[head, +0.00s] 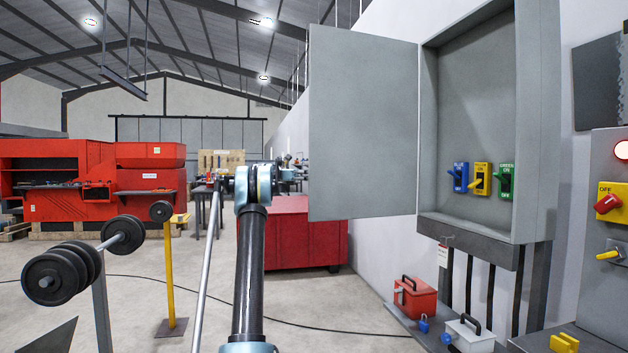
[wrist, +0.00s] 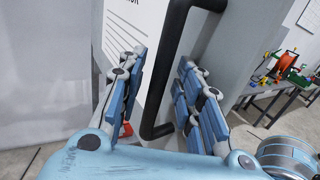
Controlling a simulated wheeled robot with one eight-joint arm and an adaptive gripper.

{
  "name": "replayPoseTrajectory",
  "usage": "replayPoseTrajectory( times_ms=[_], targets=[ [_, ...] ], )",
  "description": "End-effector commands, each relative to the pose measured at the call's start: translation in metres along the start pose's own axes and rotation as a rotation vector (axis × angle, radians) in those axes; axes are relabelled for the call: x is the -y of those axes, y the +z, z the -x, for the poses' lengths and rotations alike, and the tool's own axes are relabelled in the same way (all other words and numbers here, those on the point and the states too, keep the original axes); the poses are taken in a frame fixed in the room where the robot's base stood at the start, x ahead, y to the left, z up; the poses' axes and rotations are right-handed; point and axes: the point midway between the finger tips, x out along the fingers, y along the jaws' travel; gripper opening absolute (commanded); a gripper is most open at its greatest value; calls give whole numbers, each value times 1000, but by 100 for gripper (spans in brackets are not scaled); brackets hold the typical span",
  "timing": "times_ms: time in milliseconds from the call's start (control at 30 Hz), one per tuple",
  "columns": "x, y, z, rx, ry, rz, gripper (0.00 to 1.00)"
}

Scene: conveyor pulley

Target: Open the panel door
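The grey panel door (head: 362,125) is swung wide open to the left of its wall cabinet (head: 533,130) in the head view. Its inner face is towards me, and the open cabinet shows blue (head: 460,177), yellow (head: 481,180) and green (head: 506,182) switches. In the wrist view, a black bar handle (wrist: 165,75) stands on a grey surface beside a white printed sheet (wrist: 140,25). My gripper (wrist: 160,65) is open, with its blue-padded fingers apart on either side of the handle. Whether either finger touches it is unclear. The door hides the handle in the head view.
A red toolbox (head: 415,297) and a white padlocked box (head: 470,334) stand below the cabinet. A switch panel (head: 607,240) is at the right edge. A red cabinet (head: 305,235) stands behind the door. A barbell-like roller (head: 80,260) is at left. Floor around my arm is mostly clear.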

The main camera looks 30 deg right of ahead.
Motion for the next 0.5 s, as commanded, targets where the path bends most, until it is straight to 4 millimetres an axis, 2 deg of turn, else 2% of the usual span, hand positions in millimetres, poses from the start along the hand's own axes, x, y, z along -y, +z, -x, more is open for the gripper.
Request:
replayPoseTrajectory(
  times_ms=[267, 500],
  targets=[
    [-1, -1, 11, -1, 1, 0, 32],
    [-1, -1, 44, 0, 2, 0, 32]
  ],
)
